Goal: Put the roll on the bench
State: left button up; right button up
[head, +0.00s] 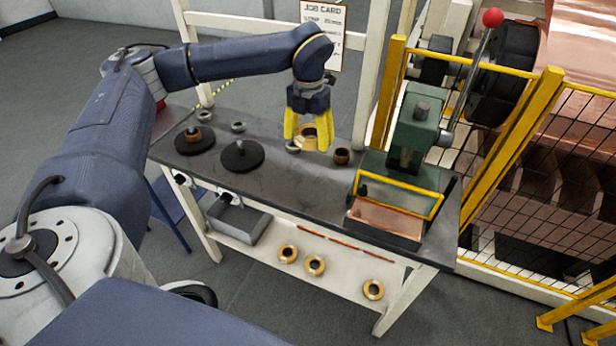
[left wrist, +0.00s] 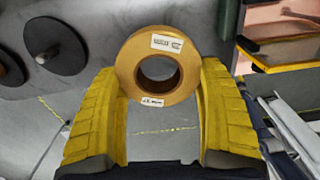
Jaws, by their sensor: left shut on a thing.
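The roll (head: 308,129) is a tan ring with a round hole. In the left wrist view the roll (left wrist: 132,78) shows two white labels on its face. My left gripper (head: 307,141), with yellow fingers, is shut on it, one finger at each side. The fingers also show in the left wrist view (left wrist: 160,82). The bench (head: 305,190) has a dark top and pale legs. The roll is at the back part of the bench in the head view; I cannot tell whether it touches the top. My right gripper is not in view.
Dark discs (head: 241,156) lie on the bench's left. A small copper-coloured ring (head: 342,156) stands right of my gripper. A green press (head: 413,135) fills the right end. Several tan rolls (head: 315,266) lie on the lower shelf. The middle front of the top is clear.

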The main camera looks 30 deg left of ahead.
aim_at(308, 184)
pick_arm(q)
notch_tip(308, 184, down, 16)
jog(key=shift+r, duration=0.1)
dwell(0.6)
jog(key=shift+f, duration=0.2)
jog(key=o, duration=1.2)
jog(key=shift+o, duration=0.2)
notch_tip(308, 184, up, 12)
jog(key=shift+r, duration=0.2)
